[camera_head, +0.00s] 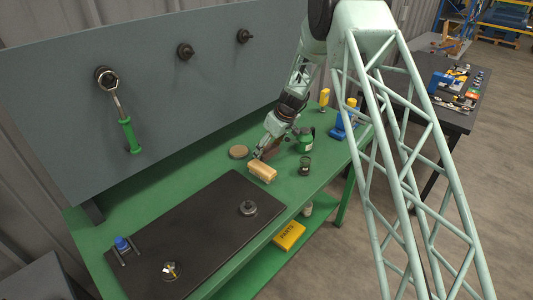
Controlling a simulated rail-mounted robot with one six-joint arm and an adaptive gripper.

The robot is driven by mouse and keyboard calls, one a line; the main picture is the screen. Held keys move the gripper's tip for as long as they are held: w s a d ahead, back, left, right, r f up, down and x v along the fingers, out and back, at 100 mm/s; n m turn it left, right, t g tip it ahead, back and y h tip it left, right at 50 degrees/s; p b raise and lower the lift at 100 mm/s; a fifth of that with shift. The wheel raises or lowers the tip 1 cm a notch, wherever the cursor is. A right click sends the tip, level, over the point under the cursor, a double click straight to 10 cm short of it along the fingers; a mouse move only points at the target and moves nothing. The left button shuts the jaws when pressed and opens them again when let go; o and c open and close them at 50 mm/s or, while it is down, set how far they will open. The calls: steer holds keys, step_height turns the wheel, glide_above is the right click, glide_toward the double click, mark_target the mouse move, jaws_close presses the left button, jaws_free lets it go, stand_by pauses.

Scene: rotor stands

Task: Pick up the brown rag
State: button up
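My gripper (261,154) reaches down over the back part of the green workbench (165,180). It is small and partly dark in this view, so I cannot tell whether its fingers are open or shut. A dark reddish-brown patch, perhaps the brown rag (274,147), shows right beside and behind my gripper. My arm covers part of it, and I cannot tell whether the gripper touches it.
A tan block (262,171) lies just in front of my gripper. A round tan disc (238,152) lies to its left. A green can (305,142), a dark jar (305,166) and a blue tool (343,127) stand to the right. A black mat (195,230) covers the bench's front.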

mark_target(267, 150)
steer(key=c, duration=0.5)
steer(key=shift+r, duration=0.1)
step_height(267, 150, up, 10)
stand_by(0.6)
steer(key=shift+o, duration=0.4)
steer(key=shift+a, duration=0.15)
